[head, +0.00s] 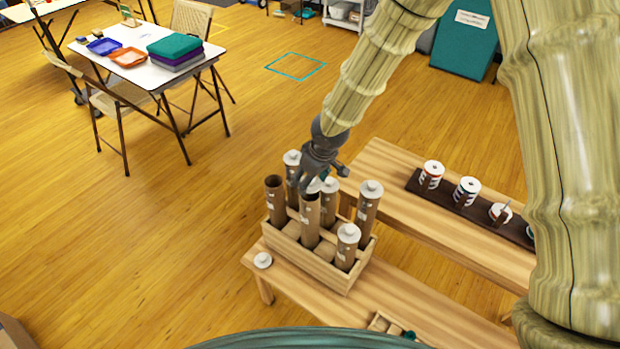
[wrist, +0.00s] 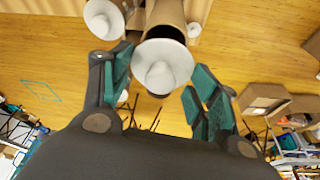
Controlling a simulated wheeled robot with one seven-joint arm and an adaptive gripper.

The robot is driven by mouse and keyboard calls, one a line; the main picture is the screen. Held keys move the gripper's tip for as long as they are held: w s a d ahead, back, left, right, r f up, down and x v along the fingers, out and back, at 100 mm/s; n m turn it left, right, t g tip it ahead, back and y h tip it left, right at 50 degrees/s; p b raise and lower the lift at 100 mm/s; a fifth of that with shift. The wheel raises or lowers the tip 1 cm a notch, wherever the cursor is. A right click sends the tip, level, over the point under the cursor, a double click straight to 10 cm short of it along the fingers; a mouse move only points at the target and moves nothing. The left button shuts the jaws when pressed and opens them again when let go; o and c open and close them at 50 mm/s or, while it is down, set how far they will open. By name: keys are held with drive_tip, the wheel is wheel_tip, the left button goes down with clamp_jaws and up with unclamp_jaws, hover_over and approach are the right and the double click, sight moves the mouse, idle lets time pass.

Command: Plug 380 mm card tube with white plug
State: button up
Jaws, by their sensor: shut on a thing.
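My gripper (head: 312,178) is shut on a white plug (wrist: 162,68), with a teal finger on either side of it in the wrist view. The plug is over the mouth of an open brown card tube (head: 310,222), whose dark opening shows around the plug's edge in the wrist view. I cannot tell whether the plug touches the rim. Another open tube (head: 275,203) stands to its left in the wooden crate (head: 318,268). Several other tubes there wear white plugs, such as the tall right one (head: 368,208). Tube labels are too small to read.
A loose white plug (head: 263,260) lies on the front bench (head: 400,314), left of the crate. Behind is a second bench (head: 430,222) with a dark tray (head: 464,208) holding several white canisters. A white table (head: 150,70) stands at the upper left, across open floor.

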sight(318, 190)
idle(0.9)
drive_tip(key=o, duration=0.4)
drive_tip(key=shift+o, duration=0.2)
drive_tip(key=shift+r, duration=0.1)
drive_tip(key=p+v, duration=0.7)
drive_tip(key=v, duration=0.3)
drive_tip(key=shift+s+r, duration=0.15)
drive_tip(key=shift+r, duration=0.2)
idle(0.5)
drive_tip(key=shift+f, duration=0.1)
